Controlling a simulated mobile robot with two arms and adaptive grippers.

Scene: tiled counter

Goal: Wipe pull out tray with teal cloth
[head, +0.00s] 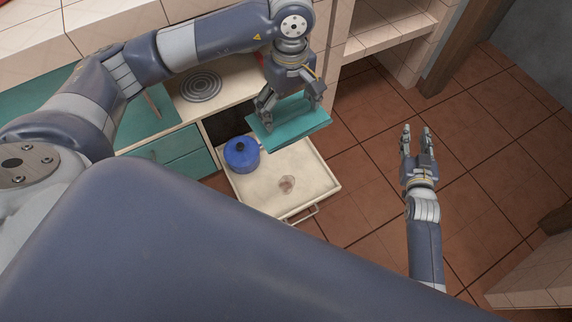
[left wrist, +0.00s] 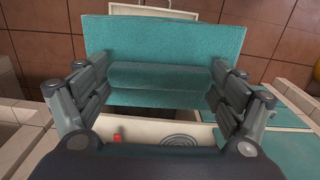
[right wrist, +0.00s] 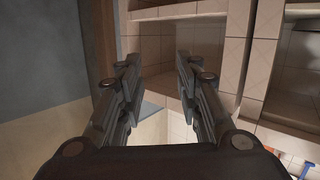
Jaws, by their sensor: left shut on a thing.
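The teal cloth (head: 291,122) is in my left gripper (head: 290,108), above the back part of the pull out tray. My left gripper is shut on a raised fold of the cloth, and the cloth fills much of the left wrist view (left wrist: 165,45). The cream pull out tray (head: 318,172) is extended from the cabinet. A brownish stain (head: 287,184) lies on its floor towards the front. I cannot tell whether the cloth touches the tray. My right gripper (head: 414,132) is open and empty above the tiled floor, right of the tray.
A blue lidded pot (head: 241,154) stands at the tray's left side, close to the cloth. A hob with a round coil burner (head: 200,86) and teal drawers (head: 178,158) are left of the tray. Open shelves (head: 375,38) stand behind. The tray's front right area is clear.

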